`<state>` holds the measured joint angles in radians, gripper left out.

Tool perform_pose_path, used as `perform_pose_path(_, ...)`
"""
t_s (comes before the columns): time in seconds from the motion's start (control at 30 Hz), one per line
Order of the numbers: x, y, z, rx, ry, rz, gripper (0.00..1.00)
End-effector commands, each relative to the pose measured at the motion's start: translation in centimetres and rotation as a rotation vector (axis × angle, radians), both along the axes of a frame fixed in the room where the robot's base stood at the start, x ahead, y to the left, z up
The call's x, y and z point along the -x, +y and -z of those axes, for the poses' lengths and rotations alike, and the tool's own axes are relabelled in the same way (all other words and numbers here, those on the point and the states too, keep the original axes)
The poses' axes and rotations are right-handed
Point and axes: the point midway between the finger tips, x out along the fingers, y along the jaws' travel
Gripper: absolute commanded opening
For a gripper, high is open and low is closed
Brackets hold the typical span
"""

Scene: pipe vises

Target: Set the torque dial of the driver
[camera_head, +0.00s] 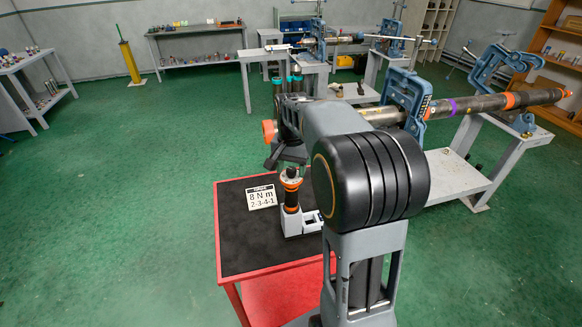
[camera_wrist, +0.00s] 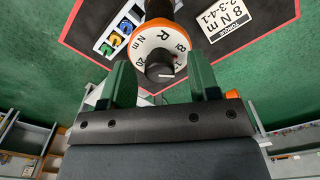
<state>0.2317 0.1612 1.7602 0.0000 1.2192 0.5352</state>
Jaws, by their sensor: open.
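The driver (camera_head: 291,190) stands upright in a white holder (camera_head: 291,223) on a red table, its dark grip ringed with orange. In the wrist view its torque dial (camera_wrist: 143,44) is a white face with an orange rim, marked "R", "N m" and "20". Other figures are partly hidden by a finger. The dark central knob (camera_wrist: 160,66) has a white line pointing right in that view. My gripper (camera_wrist: 161,72) is open, with one green finger on each side of the knob and gaps visible. In the head view my gripper (camera_head: 287,158) is just above the driver's top.
A white card (camera_head: 261,197) reading "8 N m 2-3-4-1" lies left of the driver on the black tabletop (camera_head: 245,245). A long pipe (camera_head: 480,103) in blue vises stands behind right.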

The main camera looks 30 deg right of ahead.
Motion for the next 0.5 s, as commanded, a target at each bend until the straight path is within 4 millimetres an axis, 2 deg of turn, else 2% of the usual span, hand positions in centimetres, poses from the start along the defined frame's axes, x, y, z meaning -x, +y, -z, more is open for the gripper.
perform_pose_path(0.27, 0.01, 0.0, 0.07, 0.0, 0.0, 0.0, 0.55)
perform_pose_path(0.5, 0.01, 0.0, 0.06, 0.0, 0.0, 0.0, 0.32)
